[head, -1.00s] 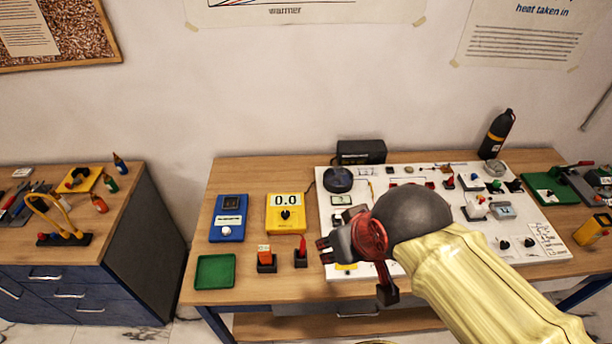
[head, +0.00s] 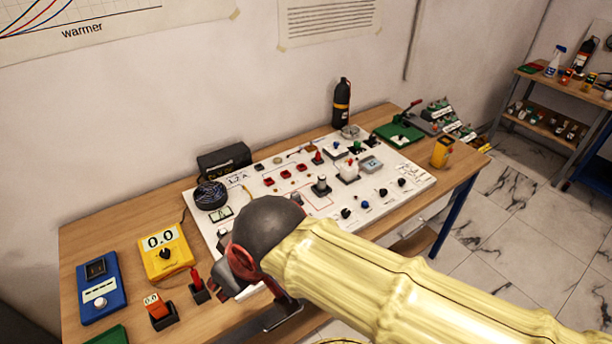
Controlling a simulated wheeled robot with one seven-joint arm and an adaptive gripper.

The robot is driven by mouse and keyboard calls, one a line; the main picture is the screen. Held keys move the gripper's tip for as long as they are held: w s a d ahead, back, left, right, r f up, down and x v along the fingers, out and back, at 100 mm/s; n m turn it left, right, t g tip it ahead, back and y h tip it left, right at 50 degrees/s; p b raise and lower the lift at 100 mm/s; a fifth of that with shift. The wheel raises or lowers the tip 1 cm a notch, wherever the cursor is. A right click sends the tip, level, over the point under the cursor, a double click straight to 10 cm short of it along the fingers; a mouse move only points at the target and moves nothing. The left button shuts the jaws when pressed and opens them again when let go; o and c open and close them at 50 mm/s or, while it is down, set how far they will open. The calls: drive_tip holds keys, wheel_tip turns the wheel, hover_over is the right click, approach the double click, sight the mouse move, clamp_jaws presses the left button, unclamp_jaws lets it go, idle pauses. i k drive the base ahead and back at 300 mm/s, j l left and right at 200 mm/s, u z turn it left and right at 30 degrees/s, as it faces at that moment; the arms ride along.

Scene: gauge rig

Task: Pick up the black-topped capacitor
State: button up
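I cannot pick out the black-topped capacitor with certainty; the parts are small in the head view. A small pale cylinder on a dark base (head: 321,186) stands upright mid-board, and I cannot tell if it is the capacitor. The white gauge board (head: 408,158) lies on the wooden bench. My gripper (head: 252,303) is over the board's near left edge, pointing down and left. Its fingers are spread apart, with nothing visible between them. My wrist and arm hide the near left part of the board.
A yellow meter (head: 165,255), a blue meter (head: 99,288), an orange device (head: 158,310) and a red-handled part (head: 197,287) stand left of my gripper. A black box (head: 224,162), dark bottle (head: 342,103) and green press base (head: 398,135) line the back. A yellow device (head: 442,152) stands right.

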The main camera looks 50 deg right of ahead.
sight(321, 182)
drive_tip(key=k+j+z, duration=0.1)
drive_tip(key=z, duration=1.45)
drive_tip(key=i+j+z, duration=0.15)
drive_tip(key=z, duration=0.25)
drive_tip(key=i+j+z, duration=0.15)
drive_tip(key=z, duration=0.2)
